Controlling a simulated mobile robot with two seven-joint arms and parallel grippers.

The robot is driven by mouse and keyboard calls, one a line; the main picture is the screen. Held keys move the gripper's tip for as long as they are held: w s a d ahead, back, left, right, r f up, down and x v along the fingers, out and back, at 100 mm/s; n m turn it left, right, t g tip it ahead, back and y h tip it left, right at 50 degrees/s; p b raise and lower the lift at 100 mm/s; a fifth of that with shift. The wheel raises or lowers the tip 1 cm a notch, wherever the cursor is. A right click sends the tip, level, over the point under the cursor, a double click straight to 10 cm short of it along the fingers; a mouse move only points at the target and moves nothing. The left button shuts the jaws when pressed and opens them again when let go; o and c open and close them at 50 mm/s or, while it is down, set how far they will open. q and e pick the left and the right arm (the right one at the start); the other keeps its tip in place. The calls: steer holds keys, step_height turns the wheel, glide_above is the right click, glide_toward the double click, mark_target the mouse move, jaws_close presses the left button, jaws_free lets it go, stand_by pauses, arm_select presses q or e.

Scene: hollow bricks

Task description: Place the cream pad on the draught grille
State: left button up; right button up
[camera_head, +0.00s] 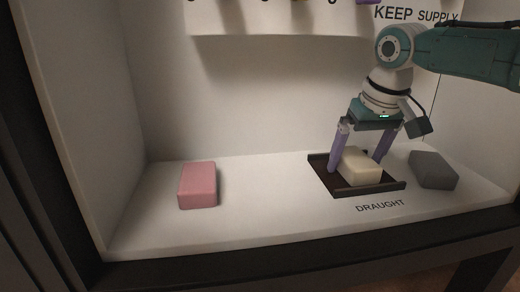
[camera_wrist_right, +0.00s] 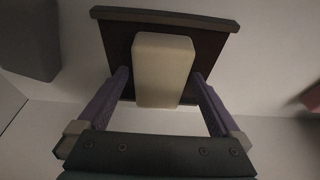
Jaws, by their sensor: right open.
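The cream pad (camera_head: 360,167) rests on the dark draught grille (camera_head: 322,172), above the word DRAUGHT. In the right wrist view the cream pad (camera_wrist_right: 163,70) lies within the outline of the dark grille (camera_wrist_right: 118,40). My right gripper (camera_head: 358,170) is open, its two purple fingers on either side of the pad. In the wrist view the right gripper (camera_wrist_right: 162,80) shows gaps between both fingers and the pad. My left gripper is not in view.
A pink block (camera_head: 198,185) lies at the left on the white floor. A grey block (camera_head: 433,169) lies just right of the grille. A white shelf (camera_head: 270,22) hangs above at the back. The floor between the pink block and the grille is clear.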

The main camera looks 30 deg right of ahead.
steer(key=shift+r, duration=0.1)
steer(key=p+v, duration=0.6)
steer(key=v, duration=0.6)
steer(key=s+a+f+n, duration=0.1)
steer(key=a+f, duration=0.1)
steer(key=a, duration=0.1)
steer(key=s+a+f+n, duration=0.1)
steer(key=s+a+f, duration=0.1)
steer(key=a+f, duration=0.1)
steer(key=s+a+f+n, duration=0.1)
steer(key=a+f+n, duration=0.1)
steer(key=a+f, duration=0.1)
steer(key=shift+s+a+f+y, duration=0.1)
steer(key=shift+s+a+y, duration=0.1)
steer(key=shift+a, duration=0.2)
steer(key=shift+s+a+f+y, duration=0.1)
steer(key=shift+a+y, duration=0.1)
steer(key=shift+a, duration=0.2)
steer(key=s+a+f+n+y, duration=0.1)
steer(key=s+a+f, duration=0.1)
steer(key=s+a, duration=0.2)
steer(key=s+a+f+n, duration=0.1)
steer(key=s+a+f, duration=0.1)
steer(key=s+a, duration=0.15)
steer(key=s+a+r, duration=0.1)
steer(key=s, duration=1)
steer(key=shift+r+h, duration=0.3)
steer(key=shift+s, duration=0.15)
